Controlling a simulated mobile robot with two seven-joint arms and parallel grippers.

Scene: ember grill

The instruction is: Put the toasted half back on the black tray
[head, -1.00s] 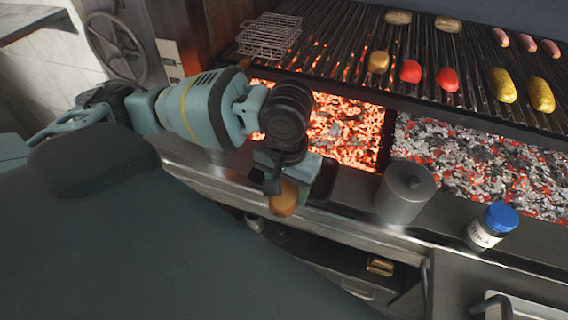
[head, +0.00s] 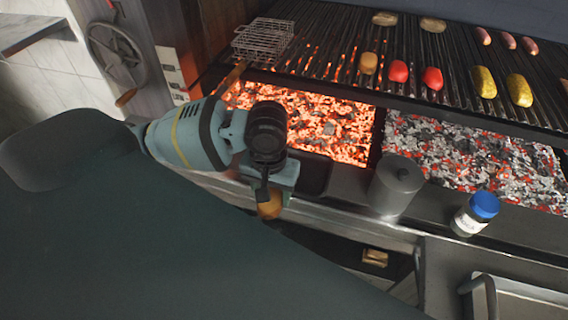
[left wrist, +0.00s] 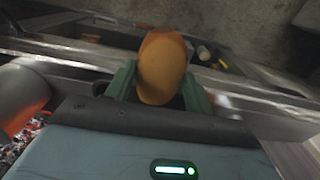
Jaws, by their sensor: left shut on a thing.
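The toasted half (head: 269,206) is a golden-brown rounded piece of bread, held in front of the grill's front ledge. My left gripper (head: 268,196) is shut on it, and the arm hides part of it. In the left wrist view the toasted half (left wrist: 162,66) sits between the two green fingers. A dark, shallow tray-like shape (head: 317,172) lies on the ledge just behind the gripper, partly hidden. I cannot tell whether this is the black tray. Another small golden piece (head: 375,258) lies lower down, in the dark space under the ledge. My right gripper is not in view.
Glowing embers (head: 305,122) lie behind the ledge. A grey lidded pot (head: 396,188) and a blue-capped jar (head: 475,214) stand to the right. The grill grate (head: 445,60) holds vegetables, sausages and bread. A metal sink or pan (head: 520,300) is at lower right.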

